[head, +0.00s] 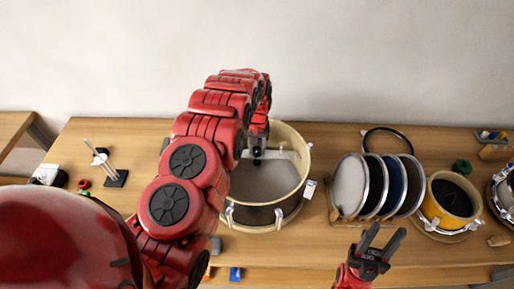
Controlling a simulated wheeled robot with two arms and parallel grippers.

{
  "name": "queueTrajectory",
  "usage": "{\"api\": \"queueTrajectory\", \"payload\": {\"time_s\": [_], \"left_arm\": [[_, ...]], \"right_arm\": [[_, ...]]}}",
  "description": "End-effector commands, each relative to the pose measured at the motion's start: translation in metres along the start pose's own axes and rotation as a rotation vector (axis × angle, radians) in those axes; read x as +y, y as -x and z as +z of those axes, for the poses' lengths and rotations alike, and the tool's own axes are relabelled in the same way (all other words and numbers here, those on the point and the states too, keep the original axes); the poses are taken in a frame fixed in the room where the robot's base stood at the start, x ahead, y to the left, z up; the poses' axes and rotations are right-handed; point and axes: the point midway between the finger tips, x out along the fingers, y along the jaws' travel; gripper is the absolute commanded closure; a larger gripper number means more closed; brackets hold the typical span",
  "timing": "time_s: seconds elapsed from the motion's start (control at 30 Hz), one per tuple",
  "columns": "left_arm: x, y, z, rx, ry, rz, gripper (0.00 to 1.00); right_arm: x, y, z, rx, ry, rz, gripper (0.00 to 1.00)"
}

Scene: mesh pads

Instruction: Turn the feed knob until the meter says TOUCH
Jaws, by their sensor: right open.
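A round drum-like vessel (302,145) with a pale rim and clamps stands mid-table, with a grey bar (288,155) across its inside. My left arm reaches over it from the left, and my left gripper (257,153) points down at the bar. Its fingers are too small and dark to tell whether they are open or shut. My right gripper (376,240) is open and empty in front of the disc rack. A small white box (309,188) sits at the vessel's right side. I cannot make out a feed knob or any meter reading; my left arm hides the vessel's left side.
Right of the vessel stands a rack with several round discs (348,185), a black ring (390,130) behind it. Further right are a yellow drum (438,211) and a green piece (461,166). A rod stand (116,179) is on the left. The back wall is bare.

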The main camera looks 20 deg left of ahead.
Motion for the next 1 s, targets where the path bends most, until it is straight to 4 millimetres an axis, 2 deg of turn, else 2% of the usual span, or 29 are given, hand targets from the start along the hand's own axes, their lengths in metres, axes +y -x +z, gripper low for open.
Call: {"api": "queueTrajectory", "payload": {"time_s": [0.03,0.17,0.47,0.67,0.77,0.8,0.9,1.0], "left_arm": [[0.000,0.000,0.000,0.000,0.000,0.000,0.52],[0.000,0.000,0.000,0.000,0.001,0.000,0.29],[0.000,0.000,0.000,0.000,0.001,0.000,0.29],[0.000,0.012,-0.001,0.000,0.001,0.001,0.29],[0.001,0.028,-0.002,0.005,0.000,0.002,0.29],[0.001,0.046,-0.001,0.003,0.000,0.001,0.29],[0.001,0.078,0.000,0.001,0.001,0.001,0.29],[0.000,0.099,0.000,-0.001,0.001,0.000,0.29]], "right_arm": [[0.000,0.000,0.000,0.000,0.000,0.000,0.55],[0.000,0.000,0.000,0.000,0.000,0.000,0.55],[0.000,0.001,0.000,0.000,0.000,0.000,0.55],[0.000,0.009,0.002,0.000,0.000,0.000,0.55],[-0.001,0.016,0.003,0.000,0.000,0.000,0.55],[0.000,0.004,0.001,-0.001,0.000,0.000,0.55],[0.001,-0.019,-0.003,0.000,0.000,0.000,0.55],[0.002,-0.041,-0.007,0.000,0.000,0.000,0.55]]}}
